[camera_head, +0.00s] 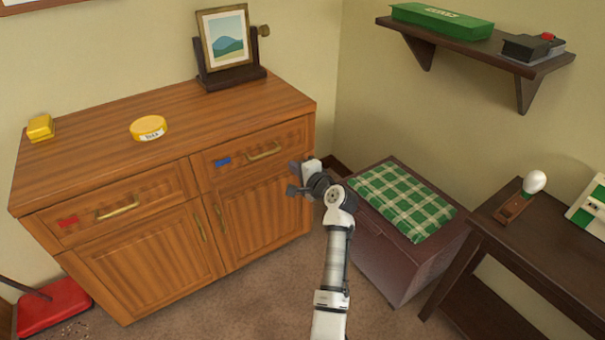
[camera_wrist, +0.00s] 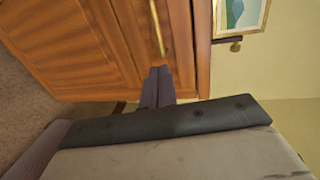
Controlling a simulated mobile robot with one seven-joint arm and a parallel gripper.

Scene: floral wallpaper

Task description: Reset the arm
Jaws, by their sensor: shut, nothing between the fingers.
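My arm reaches up from the bottom of the head view, and my gripper (camera_head: 292,178) is near the right front of the wooden cabinet (camera_head: 160,235). In the wrist view my gripper (camera_wrist: 157,73) has its fingers together with nothing between them. They point toward the cabinet's right drawer with its brass handle (camera_wrist: 157,28). Whether the fingertips touch the cabinet I cannot tell. Both drawers and both doors of the cabinet look closed.
A dark chest (camera_head: 385,262) with a green checked cloth (camera_head: 402,200) stands right of my arm. A dark side table (camera_head: 540,255) is further right, and a wall shelf (camera_head: 470,45) hangs above. A picture frame (camera_head: 226,42) and yellow tin (camera_head: 148,128) stand on the cabinet.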

